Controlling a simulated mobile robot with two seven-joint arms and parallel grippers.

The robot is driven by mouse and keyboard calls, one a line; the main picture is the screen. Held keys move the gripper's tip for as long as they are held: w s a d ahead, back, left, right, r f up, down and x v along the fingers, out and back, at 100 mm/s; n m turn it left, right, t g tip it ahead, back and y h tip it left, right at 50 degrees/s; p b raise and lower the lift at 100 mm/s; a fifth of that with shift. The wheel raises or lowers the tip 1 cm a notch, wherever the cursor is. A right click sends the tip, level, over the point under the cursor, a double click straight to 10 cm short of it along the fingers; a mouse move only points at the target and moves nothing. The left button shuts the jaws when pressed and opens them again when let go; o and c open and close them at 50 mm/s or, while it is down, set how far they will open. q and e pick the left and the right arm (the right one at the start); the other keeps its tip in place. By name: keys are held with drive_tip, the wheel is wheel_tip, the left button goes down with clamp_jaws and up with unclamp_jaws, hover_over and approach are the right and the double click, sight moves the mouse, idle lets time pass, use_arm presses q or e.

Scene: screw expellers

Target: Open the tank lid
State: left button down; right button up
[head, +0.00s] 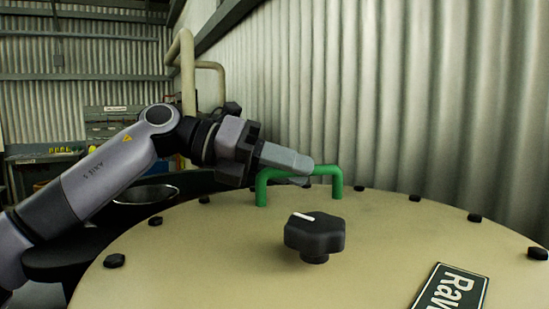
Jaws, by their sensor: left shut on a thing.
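The tank lid (200,245) is a large round beige disc with black bolts around its rim, and it lies flat. A green handle (337,181) stands on the lid toward its far side. A black knob (314,235) with a white mark sits on the lid, nearer than the handle. My right gripper is not in view.
A dark label plate (450,290) lies on the lid at the lower right. A corrugated wall (430,100) rises close behind the lid. Beige pipes (187,75) stand behind my left arm, and a control cabinet (110,120) is at the back left.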

sight(247, 203)
use_arm(q)
drive_tip(key=shift+s+d+m+g, duration=0.45)
drive_tip(key=shift+s+g, duration=0.15)
drive_tip(key=shift+s, duration=0.25)
drive_tip(key=c, duration=1.1)
unclamp_jaws()
drive_tip(key=shift+a, duration=0.1)
drive_tip(key=shift+b+v, duration=0.5)
drive_tip(key=shift+v, duration=3)
